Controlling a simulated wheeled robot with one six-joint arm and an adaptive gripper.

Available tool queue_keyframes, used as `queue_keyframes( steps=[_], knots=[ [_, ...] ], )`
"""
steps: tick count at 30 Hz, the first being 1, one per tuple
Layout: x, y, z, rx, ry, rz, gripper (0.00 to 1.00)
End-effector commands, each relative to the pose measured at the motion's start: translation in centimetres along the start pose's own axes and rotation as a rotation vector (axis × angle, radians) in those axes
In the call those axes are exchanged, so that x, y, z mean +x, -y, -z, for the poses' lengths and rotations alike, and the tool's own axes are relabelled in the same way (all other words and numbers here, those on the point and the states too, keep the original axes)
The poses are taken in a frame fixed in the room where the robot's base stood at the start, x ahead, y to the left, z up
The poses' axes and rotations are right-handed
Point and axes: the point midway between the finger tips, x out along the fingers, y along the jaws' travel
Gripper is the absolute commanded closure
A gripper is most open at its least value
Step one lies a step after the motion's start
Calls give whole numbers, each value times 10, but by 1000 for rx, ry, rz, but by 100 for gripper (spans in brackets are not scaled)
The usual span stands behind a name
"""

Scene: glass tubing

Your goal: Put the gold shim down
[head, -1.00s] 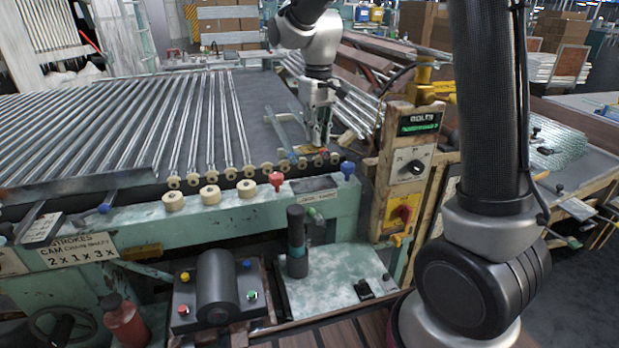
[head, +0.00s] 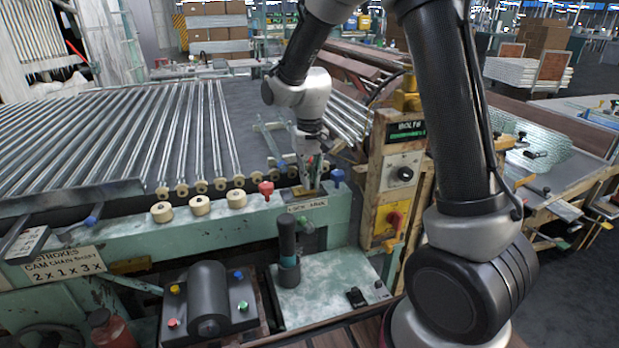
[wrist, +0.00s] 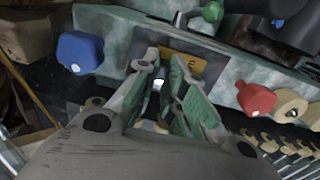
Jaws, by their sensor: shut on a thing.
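The gold shim (head: 306,192) is a small flat yellow piece at the tips of my gripper (head: 309,180). In the wrist view the shim (wrist: 185,67) shows just past the fingertips (wrist: 160,68), and the fingers hide part of it. My gripper is shut on it, pointing down over the green front rail of the machine. A dark plate (wrist: 150,47) on the rail lies under the shim. I cannot tell whether the shim touches the plate.
A red knob (head: 266,189) stands left of my gripper and a blue knob (head: 338,176) right. Cream rollers (head: 199,203) line the rail further left. Glass tubes (head: 190,130) lie behind. A wooden control post (head: 396,185) stands close on the right.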

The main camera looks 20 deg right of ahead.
Motion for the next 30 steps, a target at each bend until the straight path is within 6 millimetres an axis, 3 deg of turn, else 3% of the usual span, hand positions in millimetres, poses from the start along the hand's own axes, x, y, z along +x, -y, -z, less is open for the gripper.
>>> queue_keyframes(
  steps=[10,11,14,24,30],
  knots=[
    [4,0,0,0,-1,0,100],
    [4,0,0,0,-1,0,85],
    [4,0,0,-1,-1,0,67],
    [2,0,0,-1,-2,1,67],
    [-27,0,1,-1,-6,2,67]
  ],
)
